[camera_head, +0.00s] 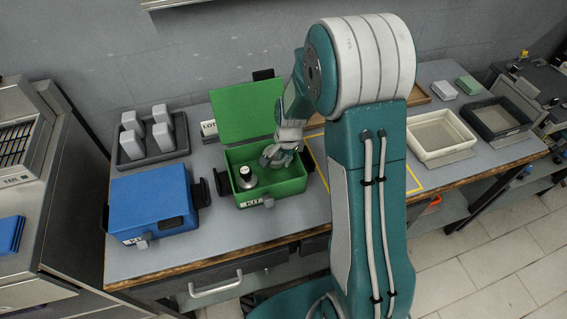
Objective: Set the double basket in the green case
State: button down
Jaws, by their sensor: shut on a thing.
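The green case (236,200) stands open on the workbench, with its green lid (246,112) raised at the back. A tamper-like piece with a black knob and silver base (246,178) stands upright in the left part of the case. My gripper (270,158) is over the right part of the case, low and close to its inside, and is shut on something. The held thing is mostly hidden by the fingers; it may be the double basket, but I cannot make out its shape. I cannot tell whether it touches the case floor.
A closed blue case (150,200) stands left of the green case. A dark tray with several grey blocks (130,145) is behind it. A cream tray (437,155) and a black tray (490,135) are at the right. My arm hides the bench's middle, where yellow lines show.

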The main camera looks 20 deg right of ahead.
jog(key=shift+d+f, duration=0.1)
jog(key=shift+f, duration=1)
jog(key=c, duration=0.7)
grip_release()
jog(key=s+r+n+t, duration=0.15)
jog(key=s+r, duration=0.35)
jog(key=r, duration=0.6)
jog(key=s+r+n+t, duration=0.1)
jog(key=s+r+n, duration=0.25)
jog(key=r, duration=0.85)
jog(key=s+r+n, duration=0.1)
jog(key=s, duration=0.3)
jog(key=s+a+r+n+t, duration=0.1)
jog(key=s+r+n, duration=0.1)
jog(key=s, duration=0.3)
jog(key=s+r+n+t, duration=0.1)
jog(key=s+r+n, duration=0.1)
jog(key=s, duration=0.3)
jog(key=shift+a+h, duration=0.35)
jog(key=shift+h, duration=0.05)
